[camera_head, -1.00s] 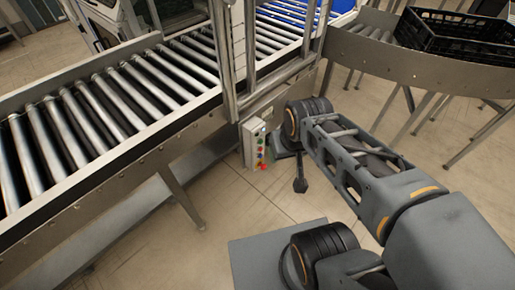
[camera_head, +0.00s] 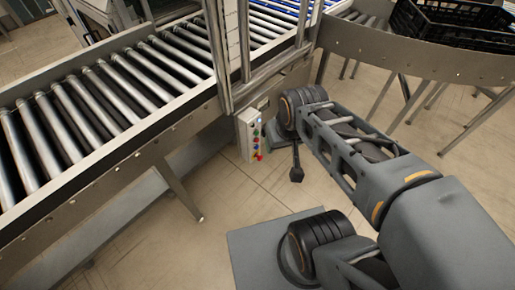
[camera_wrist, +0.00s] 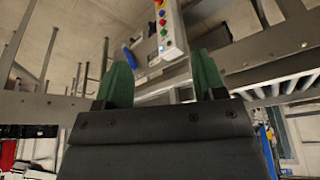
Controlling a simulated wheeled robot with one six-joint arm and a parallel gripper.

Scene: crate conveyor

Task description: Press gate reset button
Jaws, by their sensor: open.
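A pale control box (camera_head: 246,137) is mounted under the gate frame at the conveyor's side. It carries a column of small coloured buttons (camera_head: 257,139), blue, green, yellow and red among them. The box also shows at the top of the wrist view (camera_wrist: 172,32). No label is readable, so I cannot tell which button is the gate reset. My gripper (camera_wrist: 163,78) is open and empty, with two green fingers. In the wrist view the box lies beyond and between the fingertips, with no contact visible. In the head view my arm's end is just right of the box.
A roller conveyor (camera_head: 75,205) runs along the left, with a support leg (camera_head: 180,190) below. An upright metal gate frame (camera_head: 224,60) stands above the box. A curved conveyor (camera_head: 400,62) at the upper right bears a black crate (camera_head: 450,38). The floor (camera_head: 140,225) before the box is open.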

